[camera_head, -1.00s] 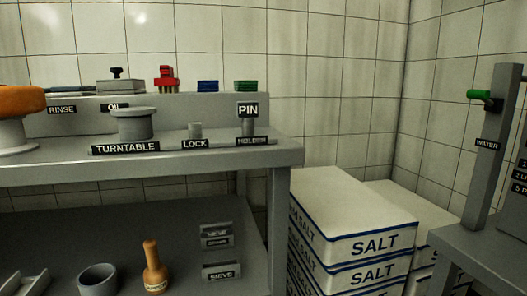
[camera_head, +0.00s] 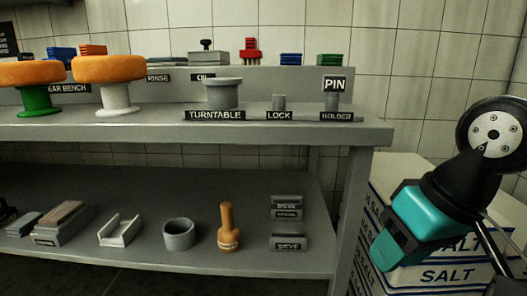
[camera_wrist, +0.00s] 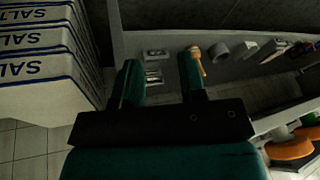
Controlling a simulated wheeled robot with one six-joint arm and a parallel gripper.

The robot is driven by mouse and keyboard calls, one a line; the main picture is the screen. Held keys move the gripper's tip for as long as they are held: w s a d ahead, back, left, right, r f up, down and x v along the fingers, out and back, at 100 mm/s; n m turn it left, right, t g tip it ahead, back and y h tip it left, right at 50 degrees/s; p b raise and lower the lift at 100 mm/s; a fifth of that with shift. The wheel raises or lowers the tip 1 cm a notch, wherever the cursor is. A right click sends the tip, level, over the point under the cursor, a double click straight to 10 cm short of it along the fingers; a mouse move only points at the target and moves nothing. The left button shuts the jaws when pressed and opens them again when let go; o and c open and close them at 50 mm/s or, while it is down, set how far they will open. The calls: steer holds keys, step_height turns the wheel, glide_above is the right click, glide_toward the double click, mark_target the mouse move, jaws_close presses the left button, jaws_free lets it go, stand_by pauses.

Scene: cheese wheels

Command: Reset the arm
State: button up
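My arm shows at the right of the head view, with a black joint (camera_head: 493,135) and a teal part (camera_head: 425,220) in front of the salt sacks. In the wrist view my gripper (camera_wrist: 158,65) has two teal fingers standing apart with nothing held between them. The fingertips point toward the lower shelf of the bench.
The bench top (camera_head: 150,130) carries a turntable (camera_head: 222,95), a lock, a pin holder and two orange cheese wheels (camera_head: 108,69) on stands. The lower shelf (camera_head: 160,260) holds a grey ring, a wooden-handled tool (camera_head: 227,225) and sieve holders. Salt sacks (camera_head: 445,275) stand at right.

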steer(key=s+a+f+n+g+y, duration=0.1)
steer(key=s+a+f+n+g, duration=0.2)
steer(key=s, duration=0.4)
step_height(320, 180, up, 36)
steer(key=p, duration=3.5)
steer(key=shift+w+a+n, duration=0.15)
steer(key=shift+a+n, duration=0.25)
